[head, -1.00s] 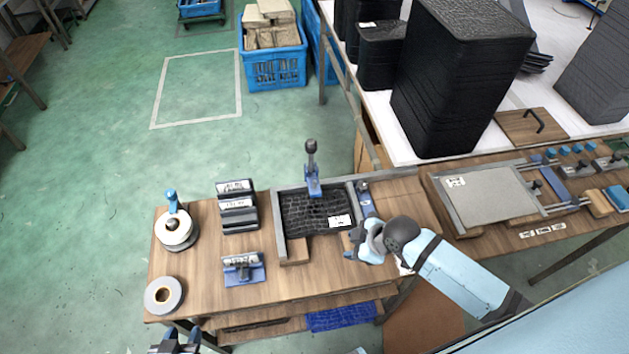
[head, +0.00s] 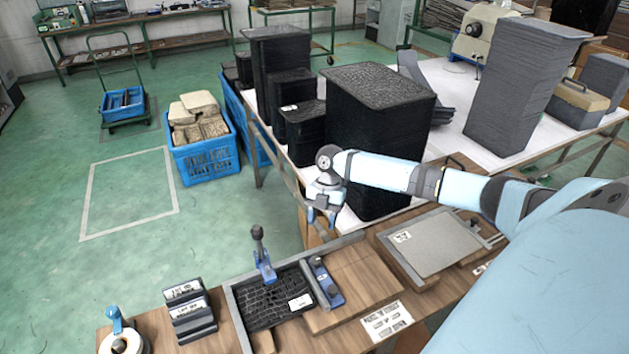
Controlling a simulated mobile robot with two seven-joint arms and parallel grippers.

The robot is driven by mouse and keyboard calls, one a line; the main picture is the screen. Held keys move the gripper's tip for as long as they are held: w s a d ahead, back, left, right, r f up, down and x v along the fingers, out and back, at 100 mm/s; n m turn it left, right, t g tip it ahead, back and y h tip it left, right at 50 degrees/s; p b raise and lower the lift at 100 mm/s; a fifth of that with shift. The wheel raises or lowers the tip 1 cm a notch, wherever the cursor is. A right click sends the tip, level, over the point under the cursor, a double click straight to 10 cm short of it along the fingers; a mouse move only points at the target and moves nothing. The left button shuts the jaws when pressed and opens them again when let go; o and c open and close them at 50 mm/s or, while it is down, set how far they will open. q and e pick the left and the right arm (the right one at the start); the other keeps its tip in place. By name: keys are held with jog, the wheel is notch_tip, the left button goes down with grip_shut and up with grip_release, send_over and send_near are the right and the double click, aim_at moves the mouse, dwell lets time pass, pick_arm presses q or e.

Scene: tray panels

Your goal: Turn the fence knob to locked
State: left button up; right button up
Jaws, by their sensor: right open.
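A blue fence block (head: 319,278) with a dark frame and dark knobs stands at the right edge of the jig on the wooden bench. A dark knob (head: 332,290) sits near its front end; its locked or unlocked setting is too small to read. A black textured panel (head: 268,306) with a white label lies in the jig's grey frame (head: 234,308). My right gripper (head: 322,217) is open and empty, raised above and behind the fence block, apart from it, fingers pointing down. My left gripper is not in view.
A blue lever clamp (head: 265,267) with a dark handle stands upright at the jig's back edge. Labelled dark blocks (head: 188,308) and a tape roll (head: 122,343) are to the left. Tall black stacks (head: 375,120) stand behind my right arm. A grey plate (head: 432,243) lies right.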

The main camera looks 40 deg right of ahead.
aim_at(316, 259)
jog(key=p+x, duration=0.1)
jog(key=x, duration=1)
jog(key=shift+a+f+p, duration=0.15)
jog(key=shift+f+p, duration=0.1)
jog(key=shift+p, duration=0.05)
jog(key=shift+c, duration=0.4)
jog(key=c, duration=0.6)
